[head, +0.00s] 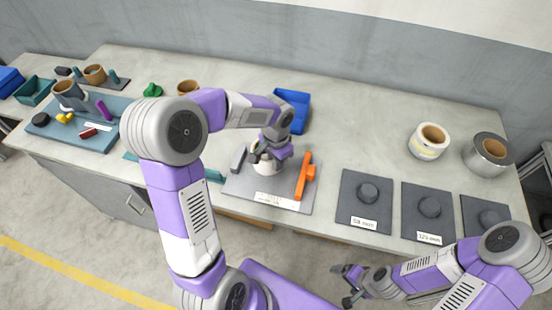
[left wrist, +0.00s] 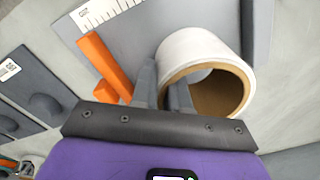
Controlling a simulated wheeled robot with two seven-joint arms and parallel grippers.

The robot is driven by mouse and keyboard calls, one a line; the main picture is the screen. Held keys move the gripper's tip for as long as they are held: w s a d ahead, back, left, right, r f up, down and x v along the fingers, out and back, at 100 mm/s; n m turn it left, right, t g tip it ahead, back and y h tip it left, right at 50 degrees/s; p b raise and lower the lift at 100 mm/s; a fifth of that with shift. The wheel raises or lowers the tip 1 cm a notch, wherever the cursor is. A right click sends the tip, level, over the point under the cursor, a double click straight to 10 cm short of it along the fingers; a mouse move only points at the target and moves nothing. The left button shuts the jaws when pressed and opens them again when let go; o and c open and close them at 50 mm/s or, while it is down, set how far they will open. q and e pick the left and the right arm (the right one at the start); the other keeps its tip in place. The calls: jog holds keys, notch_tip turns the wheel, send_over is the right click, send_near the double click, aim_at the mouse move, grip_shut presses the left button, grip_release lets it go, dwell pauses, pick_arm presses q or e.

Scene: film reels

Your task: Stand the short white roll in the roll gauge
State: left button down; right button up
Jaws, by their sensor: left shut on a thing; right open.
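The roll gauge is a grey plate (head: 240,190) with a scale strip, a fixed grey block (head: 238,158) and an orange jaw (head: 303,178); the orange jaw also shows in the left wrist view (left wrist: 104,66). The short white roll (head: 267,168) is over the plate between block and jaw, upright with its brown core opening up; it shows large in the left wrist view (left wrist: 190,47). My left gripper (left wrist: 163,92) is shut on the roll's wall, one finger inside the core. Whether the roll touches the plate is unclear. My right gripper (head: 352,284) is open and empty beyond the table's front edge.
Dark pads (head: 365,205) with round knobs lie right of the gauge. Another white roll (head: 428,145) and a metallic roll (head: 488,155) stand farther right. A blue bin (head: 292,108) sits behind the gauge. A blue tool board (head: 80,138) is at left.

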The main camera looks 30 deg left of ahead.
pick_arm(q)
jog(key=shift+f+b, duration=0.55)
jog(key=shift+f, duration=0.5)
jog(key=shift+f+b, duration=0.35)
jog(key=shift+f, duration=0.2)
dwell(0.7)
jog(key=c, duration=1.4)
grip_release()
notch_tip(320, 180, up, 11)
jog(key=p, duration=0.9)
